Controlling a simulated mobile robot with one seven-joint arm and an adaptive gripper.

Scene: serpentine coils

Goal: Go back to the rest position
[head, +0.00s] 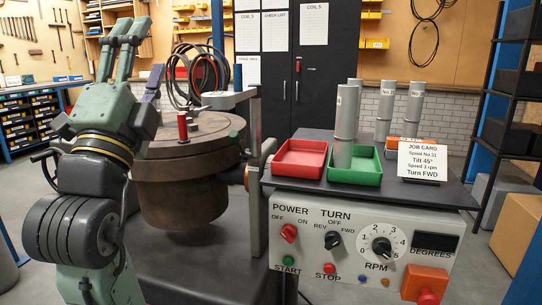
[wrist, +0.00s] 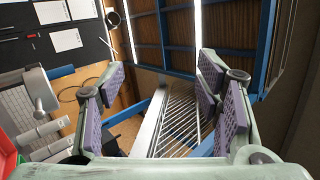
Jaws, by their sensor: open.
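My gripper (head: 125,42) is raised at the upper left of the head view, pointing upward in front of the back wall. In the wrist view my gripper (wrist: 162,80) has its two purple-padded fingers wide apart, with nothing between them. My green arm rises at the left of the head view, in front of part of the round brown turntable (head: 200,140). The arm hides part of the turntable's left side.
A control panel (head: 345,272) stands at the right. Its dark top holds a red tray (head: 300,159), a green tray (head: 354,170), grey cylinders (head: 347,112) and a job card (head: 422,162). A red spool (head: 183,126) stands on the turntable. Black shelving (head: 512,90) is far right.

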